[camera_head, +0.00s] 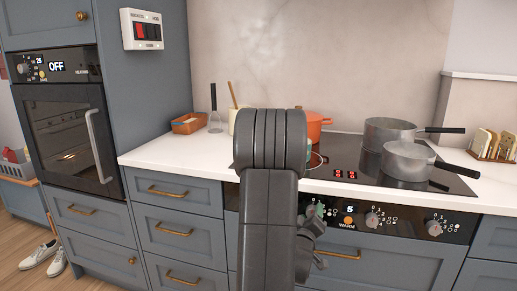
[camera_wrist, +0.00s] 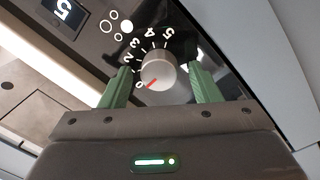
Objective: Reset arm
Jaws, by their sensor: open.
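My gripper (camera_wrist: 160,70) is open in the wrist view, its two green fingers on either side of a round silver stove knob (camera_wrist: 158,74). A gap shows at the left finger; whether the right finger touches the knob, I cannot tell. The knob's red mark points at 0 on a dial numbered up to 5. In the head view my dark arm (camera_head: 268,215) rises in the middle, in front of the counter. My gripper there (camera_head: 317,211) is mostly hidden behind my wrist, at the left part of the stove's control panel (camera_head: 400,232).
Two grey pots (camera_head: 408,161) stand on the black hob (camera_head: 345,186), handles pointing right. An orange pot (camera_head: 315,124) is partly hidden by my arm. A toast rack (camera_head: 492,147) stands at right. The oven (camera_head: 73,125) at left is shut and reads OFF. Shoes (camera_head: 42,254) lie on the floor.

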